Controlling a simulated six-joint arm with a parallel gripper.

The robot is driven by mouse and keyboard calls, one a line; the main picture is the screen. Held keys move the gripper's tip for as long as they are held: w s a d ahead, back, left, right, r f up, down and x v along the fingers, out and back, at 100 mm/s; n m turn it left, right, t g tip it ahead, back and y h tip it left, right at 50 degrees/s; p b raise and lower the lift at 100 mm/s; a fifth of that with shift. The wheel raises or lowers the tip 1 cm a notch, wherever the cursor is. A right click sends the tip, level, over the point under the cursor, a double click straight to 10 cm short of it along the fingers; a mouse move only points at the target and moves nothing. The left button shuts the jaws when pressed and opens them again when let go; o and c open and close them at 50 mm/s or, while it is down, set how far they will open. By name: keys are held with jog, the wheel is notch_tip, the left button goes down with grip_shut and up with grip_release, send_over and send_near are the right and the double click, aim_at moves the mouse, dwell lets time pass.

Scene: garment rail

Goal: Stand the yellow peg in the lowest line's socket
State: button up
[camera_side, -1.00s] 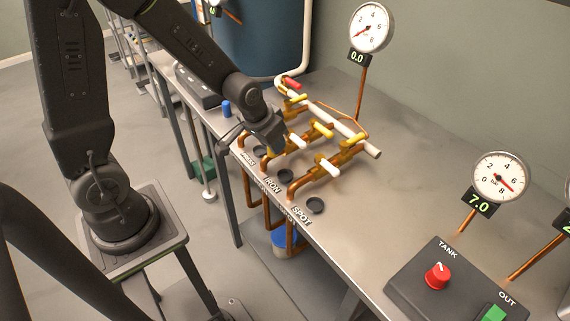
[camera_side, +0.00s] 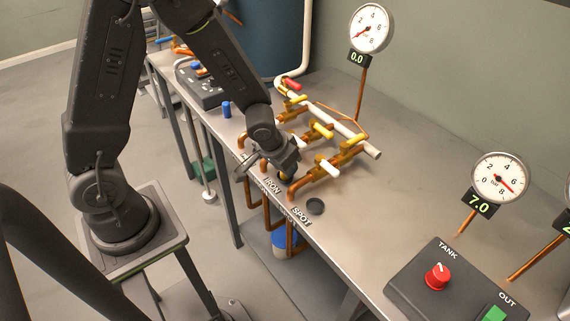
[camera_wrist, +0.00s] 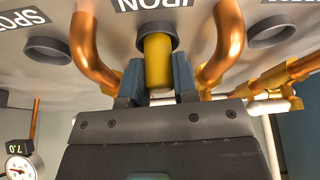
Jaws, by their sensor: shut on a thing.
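My gripper (camera_wrist: 156,84) is shut on the yellow peg (camera_wrist: 158,62), with one finger on each side of it. In the wrist view the peg's far end meets the dark round socket (camera_wrist: 168,28) beside the IRON label (camera_wrist: 160,4). I cannot tell how deep the end is in. In the side view my gripper (camera_side: 284,170) is over the IRON socket and hides most of it and the peg. The SPOT socket (camera_side: 315,206) is empty; it also shows in the wrist view (camera_wrist: 48,50). Another socket (camera_wrist: 272,30) is on the other side.
Copper pipes (camera_wrist: 224,45) rise close on both sides of the peg. Valves with white and yellow handles (camera_side: 322,131) stand behind my gripper. A blue peg (camera_side: 227,109) stands further left. A gauge (camera_side: 371,28) reads 0.0, and the tank gauge (camera_side: 499,178) reads 7.0.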

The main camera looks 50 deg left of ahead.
jog(key=shift+f, duration=0.1)
jog(key=o, duration=0.9)
jog(key=s+d+r, duration=0.1)
jog(key=s+r, duration=0.7)
jog(key=r, duration=0.3)
jog(key=s+r+m+t, duration=0.1)
jog(key=s+r, duration=0.7)
jog(key=r, duration=0.4)
jog(key=shift+s+d+r+h, duration=0.25)
jog(key=shift+d+h, duration=0.05)
jog(key=shift+d, duration=0.05)
